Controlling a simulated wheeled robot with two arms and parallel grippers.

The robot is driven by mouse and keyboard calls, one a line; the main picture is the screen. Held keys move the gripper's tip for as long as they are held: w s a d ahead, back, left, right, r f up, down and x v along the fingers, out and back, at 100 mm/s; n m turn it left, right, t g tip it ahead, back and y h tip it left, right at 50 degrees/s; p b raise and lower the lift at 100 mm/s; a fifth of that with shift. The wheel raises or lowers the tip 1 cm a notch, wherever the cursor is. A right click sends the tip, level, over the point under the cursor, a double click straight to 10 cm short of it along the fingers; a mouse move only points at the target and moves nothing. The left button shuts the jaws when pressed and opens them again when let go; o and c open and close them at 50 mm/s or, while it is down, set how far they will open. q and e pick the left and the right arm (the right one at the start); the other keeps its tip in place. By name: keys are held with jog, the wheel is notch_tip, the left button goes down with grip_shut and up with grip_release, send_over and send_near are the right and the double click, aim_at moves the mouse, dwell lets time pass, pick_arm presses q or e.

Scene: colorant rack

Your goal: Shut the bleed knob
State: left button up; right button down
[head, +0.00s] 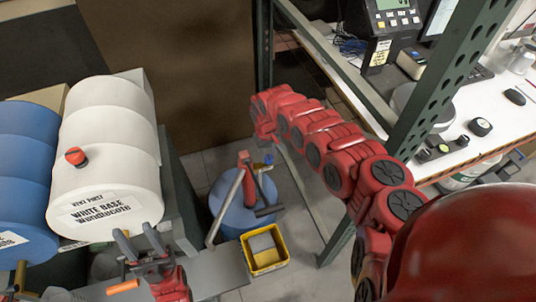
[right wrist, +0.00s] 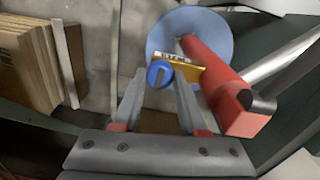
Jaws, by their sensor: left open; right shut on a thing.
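The blue bleed knob (right wrist: 160,74) is in the right wrist view, in front of a yellow lettered plate (right wrist: 178,66) on the red pump (right wrist: 228,100). A dark ridge on its face runs nearly upright. My right gripper (right wrist: 160,82) is shut on the knob, a finger at each side. In the head view the knob (head: 268,158) is a small blue spot beside the pump (head: 246,175); the right gripper's fingers cannot be made out there. My left gripper (head: 139,243) is open and empty, low in front of the white drum (head: 105,130).
The pump stands on a blue container (head: 235,200) on the floor, beside a yellow bucket (head: 265,249). An orange handle (head: 122,287) is close to my left gripper. A green rack post (head: 430,75) stands at the right.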

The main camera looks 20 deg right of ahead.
jog(key=m, duration=0.3)
jog(key=shift+m, duration=2.2)
jog(key=shift+w+f+m+b, duration=0.1)
jog(key=shift+m+b, duration=0.75)
jog(key=shift+m, duration=0.05)
jog(key=m+b, duration=0.4)
jog(key=shift+f+b, duration=0.1)
jog(key=shift+b, duration=0.25)
jog(key=shift+m+b, duration=0.75)
jog(key=shift+m, duration=0.25)
jog(key=shift+d+m+b, duration=0.1)
jog(key=shift+m+b, duration=0.8)
jog(key=shift+m, duration=0.2)
jog(key=shift+r, duration=0.2)
